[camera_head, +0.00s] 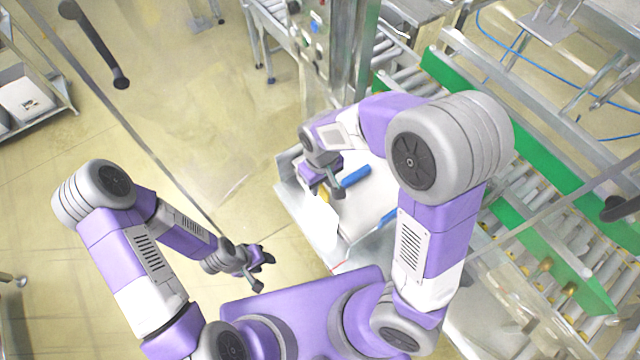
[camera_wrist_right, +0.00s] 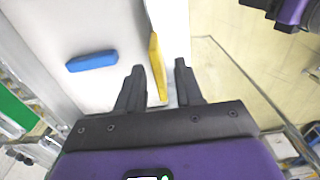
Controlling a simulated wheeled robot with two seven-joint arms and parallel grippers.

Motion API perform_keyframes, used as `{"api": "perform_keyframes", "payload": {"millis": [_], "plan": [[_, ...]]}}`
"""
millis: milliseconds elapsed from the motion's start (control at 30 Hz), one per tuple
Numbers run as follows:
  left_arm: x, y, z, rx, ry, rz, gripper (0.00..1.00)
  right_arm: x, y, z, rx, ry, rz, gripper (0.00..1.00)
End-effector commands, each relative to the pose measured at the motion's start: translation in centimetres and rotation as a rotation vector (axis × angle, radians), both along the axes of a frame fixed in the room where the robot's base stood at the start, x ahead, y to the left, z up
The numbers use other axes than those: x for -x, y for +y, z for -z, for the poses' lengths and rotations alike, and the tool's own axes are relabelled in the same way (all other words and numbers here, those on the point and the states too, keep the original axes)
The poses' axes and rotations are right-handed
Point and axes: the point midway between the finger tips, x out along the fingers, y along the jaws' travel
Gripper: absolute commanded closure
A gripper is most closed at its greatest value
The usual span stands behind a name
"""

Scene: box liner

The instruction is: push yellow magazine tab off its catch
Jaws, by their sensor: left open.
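The yellow magazine tab (camera_wrist_right: 155,62) is a narrow upright strip at the edge of a white surface (camera_wrist_right: 105,25) in the right wrist view. My right gripper (camera_wrist_right: 160,68) has its two fingers apart, and the tab's lower end shows between them, closer to the left finger. I cannot tell whether a finger touches it.
A blue piece (camera_head: 355,177) lies on the white surface right of the right gripper; it also shows in the right wrist view (camera_wrist_right: 92,61). Another blue piece (camera_head: 388,215) is partly hidden by my right arm. A roller conveyor with green sides (camera_head: 480,95) stands at right.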

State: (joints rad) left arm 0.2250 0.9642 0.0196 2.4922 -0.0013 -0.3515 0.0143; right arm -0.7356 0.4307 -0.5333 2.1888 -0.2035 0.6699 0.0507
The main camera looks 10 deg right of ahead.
Motion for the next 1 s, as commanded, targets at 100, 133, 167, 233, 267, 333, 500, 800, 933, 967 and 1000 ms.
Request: {"api": "perform_keyframes", "payload": {"millis": [100, 133, 167, 233, 267, 333, 500, 800, 933, 967, 1000], "plan": [[-0.1, 0.0, 0.2, 0.0, -0.002, -0.001, 0.57, 0.0, -0.1, 2.0, 0.003, 0.003, 0.002, 0.64], [-0.1, 0.0, 0.2, 0.0, -0.002, -0.001, 0.57, 0.0, -0.1, 2.3, 0.003, 0.003, 0.002, 0.64], [-0.1, 0.0, 0.3, 0.0, -0.002, -0.001, 0.57, 0.0, -0.1, 2.6, 0.002, 0.002, 0.002, 0.64], [-0.1, 0.0, 0.3, 0.0, -0.002, -0.001, 0.57, 0.0, -0.1, 3.2, 0.002, 0.002, 0.001, 0.64], [-0.1, 0.0, 0.3, 0.0, -0.002, -0.001, 0.57, 0.0, -0.1, 3.3, 0.002, 0.002, 0.001, 0.64], [-0.1, 0.0, 0.3, 0.0, -0.002, -0.001, 0.57, 0.0, 0.0, 3.6, 0.0, 0.0, 0.001, 0.64], [-0.1, 0.0, 0.3, 0.0, -0.002, -0.001, 0.57, 0.0, 0.0, 3.6, 0.0, -0.001, 0.001, 0.64], [-0.1, 0.0, 0.3, 0.0, -0.002, -0.001, 0.57, 0.0, 0.0, 3.6, 0.0, -0.001, 0.001, 0.98], [-0.1, 0.0, 0.3, 0.0, -0.002, -0.001, 0.57, 0.0, 0.0, 3.6, 0.0, 0.0, 0.001, 1.0], [-0.1, 0.0, 0.3, 0.0, -0.002, -0.001, 0.57, 0.0, 0.0, 3.6, 0.0, 0.0, 0.001, 1.0], [-0.1, 0.0, 0.3, 0.0, -0.002, -0.001, 0.57, 0.0, 0.0, 3.6, 0.0, 0.0, 0.001, 1.0]]}}
